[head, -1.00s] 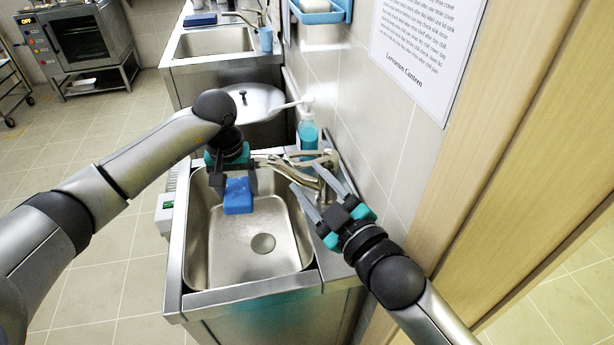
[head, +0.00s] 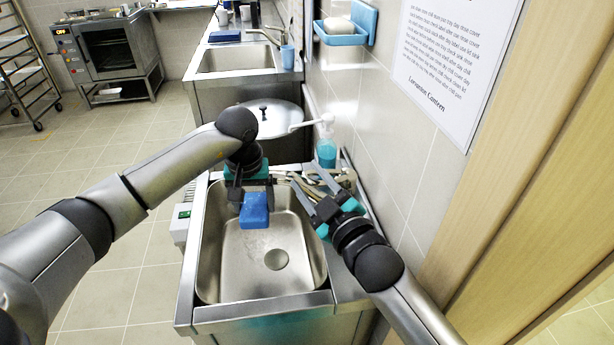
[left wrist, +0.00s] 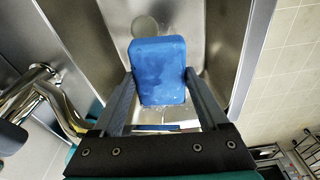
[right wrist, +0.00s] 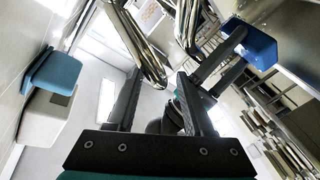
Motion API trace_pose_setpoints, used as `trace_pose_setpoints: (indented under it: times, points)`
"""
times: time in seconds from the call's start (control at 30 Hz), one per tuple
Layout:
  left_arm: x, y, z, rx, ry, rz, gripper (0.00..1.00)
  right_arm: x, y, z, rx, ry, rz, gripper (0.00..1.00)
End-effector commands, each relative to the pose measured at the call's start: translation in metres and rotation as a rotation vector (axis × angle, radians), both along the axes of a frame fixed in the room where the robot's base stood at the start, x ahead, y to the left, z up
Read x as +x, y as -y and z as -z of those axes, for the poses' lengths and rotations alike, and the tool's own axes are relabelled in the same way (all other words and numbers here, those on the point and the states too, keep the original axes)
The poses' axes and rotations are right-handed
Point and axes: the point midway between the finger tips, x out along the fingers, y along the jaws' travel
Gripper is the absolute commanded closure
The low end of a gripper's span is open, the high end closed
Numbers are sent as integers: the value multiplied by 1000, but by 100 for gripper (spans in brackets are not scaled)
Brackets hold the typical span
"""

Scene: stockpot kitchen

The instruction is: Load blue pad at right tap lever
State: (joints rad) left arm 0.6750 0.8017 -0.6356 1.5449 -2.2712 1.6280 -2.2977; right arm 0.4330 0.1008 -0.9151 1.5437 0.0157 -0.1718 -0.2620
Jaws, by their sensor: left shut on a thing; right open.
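The blue pad (head: 254,210) hangs over the sink basin, and it fills the middle of the left wrist view (left wrist: 158,70). My left gripper (head: 249,192) is shut on it, one finger on each side. The chrome tap (head: 322,182) stands on the sink's right rim; its parts are partly hidden by my right gripper (head: 318,170). The right gripper is open, its fingers spread around the tap. In the right wrist view, a chrome tap bar (right wrist: 147,50) reaches down between the finger tips; I cannot tell if they touch it. The pad also shows there (right wrist: 250,43).
The steel sink (head: 240,275) has an empty bottom with a drain. A soap bottle (head: 326,150) stands behind the tap, close to the tiled wall. A stockpot lid (head: 268,118) lies beyond the sink. A blue soap dish (head: 345,38) hangs on the wall.

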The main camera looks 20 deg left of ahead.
Motion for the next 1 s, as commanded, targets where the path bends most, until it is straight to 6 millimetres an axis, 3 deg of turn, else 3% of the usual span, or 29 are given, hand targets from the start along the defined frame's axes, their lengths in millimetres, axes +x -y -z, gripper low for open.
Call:
trace_pose_setpoints:
  times: [0.5, 0.9, 1.0]
  points:
    - [0, 0, 0, 0, 0, 0, 68, 8, -10, 0, 0, 0, -1, 48]
    - [0, 0, 0, 0, 0, 0, 68, 8, -10, 0, 0, 0, -1, 93]
    - [0, 0, 0, 0, 0, 0, 68, 8, -10, 0, 0, 0, -1, 100]
